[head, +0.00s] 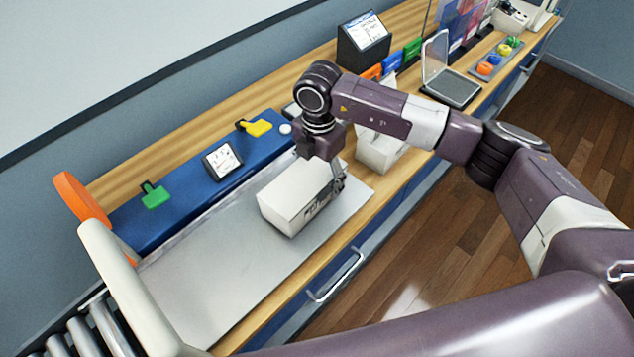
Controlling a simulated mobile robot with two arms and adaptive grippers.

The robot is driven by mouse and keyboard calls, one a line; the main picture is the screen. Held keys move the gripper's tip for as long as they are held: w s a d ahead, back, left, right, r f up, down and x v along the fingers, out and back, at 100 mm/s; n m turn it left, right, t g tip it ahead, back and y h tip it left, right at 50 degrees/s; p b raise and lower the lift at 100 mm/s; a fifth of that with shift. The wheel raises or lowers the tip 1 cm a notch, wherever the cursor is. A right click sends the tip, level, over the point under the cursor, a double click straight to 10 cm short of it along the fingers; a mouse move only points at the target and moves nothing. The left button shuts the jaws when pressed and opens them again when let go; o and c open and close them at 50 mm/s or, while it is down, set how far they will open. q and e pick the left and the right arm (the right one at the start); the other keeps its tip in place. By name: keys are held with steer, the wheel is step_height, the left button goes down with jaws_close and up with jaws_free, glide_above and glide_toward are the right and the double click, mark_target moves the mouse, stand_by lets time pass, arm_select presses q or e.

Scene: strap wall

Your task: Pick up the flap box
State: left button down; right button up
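A white box (290,200), which I take to be the flap box, sits on the grey mat (215,280), with dark markings on its near right side. My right gripper (334,182) reaches down over the box's right end, from an arm that comes in from the right. One finger shows at the box's right edge, close to or touching it. The other finger is hidden, so I cannot tell whether the gripper is shut on the box. My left gripper is not in view.
Another white box-like container (378,153) stands just behind, partly under my arm. A blue panel (185,205) with green and yellow tabs runs along the back. An orange disc (80,198) and metal rollers (85,340) are at the left. The mat's near left is clear.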

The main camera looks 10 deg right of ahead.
step_height(320, 180, up, 18)
steer(key=b, duration=0.4)
steer(key=shift+r+b, duration=0.25)
steer(key=shift+b, duration=0.15)
steer(key=s+d+f+m, duration=0.2)
steer(key=s+d+m, duration=0.2)
steer(key=m, duration=0.9)
steer(key=s+d+f+m, duration=0.3)
steer(key=s+m, duration=0.5)
steer(key=m, duration=0.4)
steer(key=shift+d+m, duration=0.4)
steer(key=shift+d, duration=0.2)
steer(key=shift+f, duration=0.1)
